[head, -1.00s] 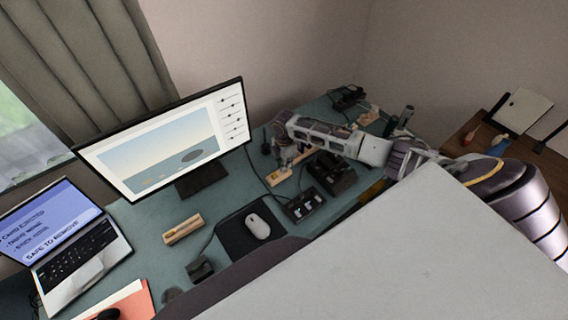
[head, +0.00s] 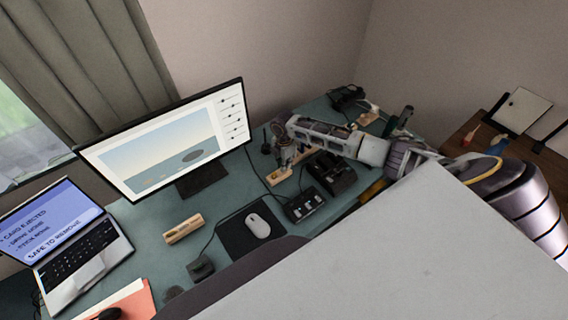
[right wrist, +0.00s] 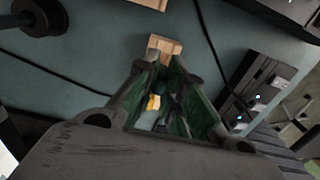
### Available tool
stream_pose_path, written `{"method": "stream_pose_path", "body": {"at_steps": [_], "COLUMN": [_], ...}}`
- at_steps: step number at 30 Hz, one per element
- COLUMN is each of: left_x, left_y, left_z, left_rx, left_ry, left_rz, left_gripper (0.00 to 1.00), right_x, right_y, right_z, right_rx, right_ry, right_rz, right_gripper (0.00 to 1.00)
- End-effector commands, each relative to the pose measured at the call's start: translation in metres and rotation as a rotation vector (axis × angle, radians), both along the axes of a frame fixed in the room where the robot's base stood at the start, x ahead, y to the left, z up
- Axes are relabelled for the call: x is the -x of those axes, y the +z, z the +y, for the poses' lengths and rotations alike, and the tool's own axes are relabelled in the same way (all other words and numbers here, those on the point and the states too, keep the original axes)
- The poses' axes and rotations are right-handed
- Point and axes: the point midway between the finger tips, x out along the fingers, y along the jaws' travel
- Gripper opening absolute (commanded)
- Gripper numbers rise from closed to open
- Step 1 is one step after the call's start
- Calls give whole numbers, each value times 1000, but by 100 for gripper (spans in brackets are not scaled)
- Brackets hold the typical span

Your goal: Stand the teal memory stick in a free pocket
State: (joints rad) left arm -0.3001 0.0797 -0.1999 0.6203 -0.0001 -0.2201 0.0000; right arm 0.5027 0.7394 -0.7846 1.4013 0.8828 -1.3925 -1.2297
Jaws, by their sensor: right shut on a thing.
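My right gripper (head: 285,163) is over the far part of the desk, beside a pale wooden block (head: 277,177). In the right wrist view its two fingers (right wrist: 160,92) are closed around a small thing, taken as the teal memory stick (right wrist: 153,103). Only a pale and yellow part of it shows clearly; the dark green fingers hide the rest. A wooden block (right wrist: 166,46) lies just beyond the fingertips in that view. Its pockets cannot be made out. My left gripper is not in view.
A black device (head: 331,172) and a box with pale keys (head: 303,205) stand close to the gripper. Another wooden block (head: 183,229), a mouse (head: 258,226) on a dark mat, a monitor (head: 165,140) and a laptop (head: 75,245) are to the left. Dark cables cross the desk.

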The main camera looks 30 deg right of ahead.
Motion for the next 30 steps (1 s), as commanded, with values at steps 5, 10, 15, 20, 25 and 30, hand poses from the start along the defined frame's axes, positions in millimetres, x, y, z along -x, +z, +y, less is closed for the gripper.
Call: {"method": "stream_pose_path", "body": {"at_steps": [5, 10, 15, 20, 25, 30], "left_x": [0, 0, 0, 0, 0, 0], "left_y": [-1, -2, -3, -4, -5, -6], "left_z": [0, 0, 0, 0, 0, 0], "left_rx": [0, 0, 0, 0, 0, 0], "left_ry": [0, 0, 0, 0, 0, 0], "left_rz": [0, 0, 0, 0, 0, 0], "left_gripper": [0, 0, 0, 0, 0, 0], "right_x": [0, 0, 0, 0, 0, 0], "right_y": [-1, -4, -6, -9, -11, -14], "right_z": [0, 0, 0, 0, 0, 0], "right_rx": [0, 0, 0, 0, 0, 0], "right_ry": [0, 0, 0, 0, 0, 0], "right_rz": [0, 0, 0, 0, 0, 0], "right_gripper": [1, 1, 1, 1, 1, 1]}}
